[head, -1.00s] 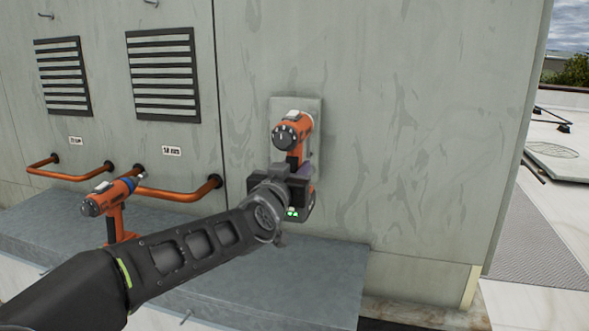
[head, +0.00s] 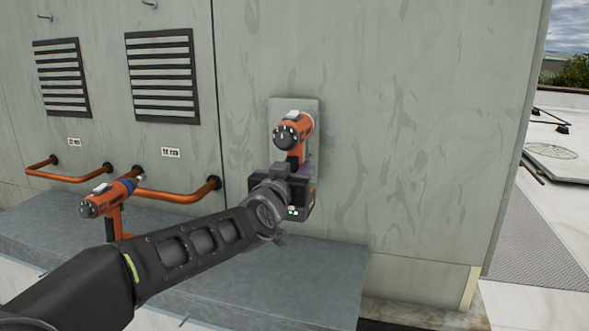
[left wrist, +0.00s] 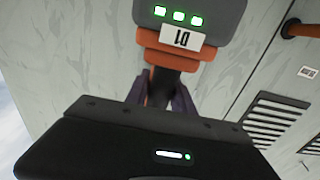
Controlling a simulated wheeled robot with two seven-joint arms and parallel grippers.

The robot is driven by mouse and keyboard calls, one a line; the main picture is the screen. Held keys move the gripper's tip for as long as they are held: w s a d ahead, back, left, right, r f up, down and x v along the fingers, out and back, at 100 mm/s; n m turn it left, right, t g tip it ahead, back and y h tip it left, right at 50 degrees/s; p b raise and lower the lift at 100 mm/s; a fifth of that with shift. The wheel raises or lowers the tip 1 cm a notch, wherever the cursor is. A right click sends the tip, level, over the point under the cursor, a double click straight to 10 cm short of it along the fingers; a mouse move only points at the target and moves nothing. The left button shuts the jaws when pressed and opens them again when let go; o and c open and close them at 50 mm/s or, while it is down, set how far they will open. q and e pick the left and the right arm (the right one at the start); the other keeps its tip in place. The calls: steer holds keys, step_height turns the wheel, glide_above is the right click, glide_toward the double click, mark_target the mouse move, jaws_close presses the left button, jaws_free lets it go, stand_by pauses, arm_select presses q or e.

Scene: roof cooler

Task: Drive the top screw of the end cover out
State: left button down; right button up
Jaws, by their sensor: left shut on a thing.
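My left gripper (head: 286,178) is shut on the handle of an orange and black power screwdriver (head: 290,135). The tool is upright in front of the end cover (head: 313,108), a pale rectangular plate on the grey wall, and hides most of it. In the left wrist view the tool's battery base (left wrist: 190,18) shows green lights and an upside-down label, with the gripper fingers (left wrist: 160,95) on either side of the handle. The tool's tip and the top screw are hidden behind the tool, so I cannot tell if they touch. My right gripper is not in view.
A second orange tool (head: 108,200) stands at the left on a grey ledge (head: 320,275). Orange pipe handles (head: 180,193) stick out from the wall below two louvred vents (head: 162,75). The wall right of the cover is clear.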

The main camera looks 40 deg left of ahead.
arm_select(q)
steer(key=shift+w+a+r, duration=0.15)
steer(key=shift+w+r, duration=0.1)
steer(key=shift+r, duration=0.15)
stand_by(0.5)
steer(key=shift+s, duration=0.4)
stand_by(1.8)
steer(key=v, duration=0.6)
steer(key=shift+s+d+p, duration=0.2)
steer(key=shift+d+p, duration=0.1)
steer(key=shift+p, duration=0.1)
stand_by(0.6)
steer(key=shift+f, duration=0.15)
stand_by(0.4)
